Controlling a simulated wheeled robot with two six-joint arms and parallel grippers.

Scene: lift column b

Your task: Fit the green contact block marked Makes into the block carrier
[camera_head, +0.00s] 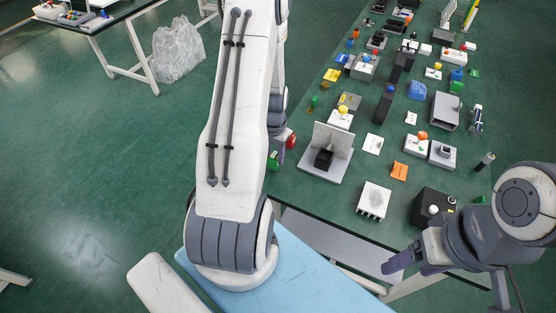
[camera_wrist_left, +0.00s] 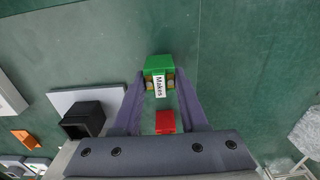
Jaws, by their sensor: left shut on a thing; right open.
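The green contact block (camera_wrist_left: 158,65), with a white label reading Makes, is between the fingertips of my left gripper (camera_wrist_left: 159,75), which is shut on it. In the head view the green block (camera_head: 273,161) shows beside my left arm, which hides most of that gripper. A black open-topped box on a light grey base with an upright plate (camera_head: 330,140), apparently the block carrier, stands on the table right of the held block. The black box (camera_wrist_left: 83,120) is left of my left gripper in the wrist view. My right gripper (camera_head: 407,267) is open and empty at the table's near right edge.
A red part (camera_wrist_left: 165,122) shows between my left fingers, nearer the palm; what it rests on is unclear. A white block with prongs (camera_head: 374,199), an orange tag (camera_head: 399,171) and a black box with a white knob (camera_head: 431,208) lie nearby. Many small parts crowd the table's far side.

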